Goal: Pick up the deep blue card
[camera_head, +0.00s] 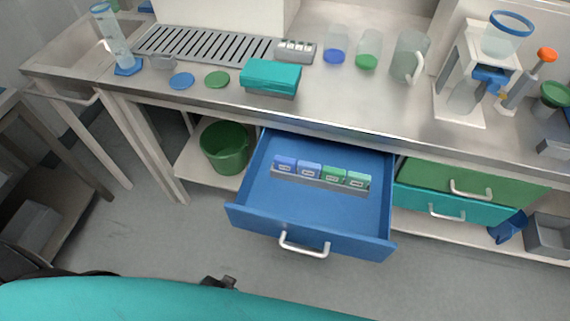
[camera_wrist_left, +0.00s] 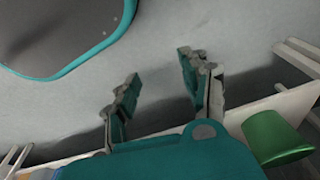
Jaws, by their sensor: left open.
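My left gripper (camera_wrist_left: 158,68) is open and empty in the left wrist view, above the grey floor. No card shows in that view. A small dark part at the lower edge of the head view is too little to identify. My right gripper is not in view.
A green bucket (camera_head: 225,148) stands on the low shelf left of the drawer. Green and teal drawers (camera_head: 440,205) at the right are shut. A teal box (camera_head: 271,75), jars and a stand are on the steel counter (camera_head: 340,95). The floor before the drawer is clear.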

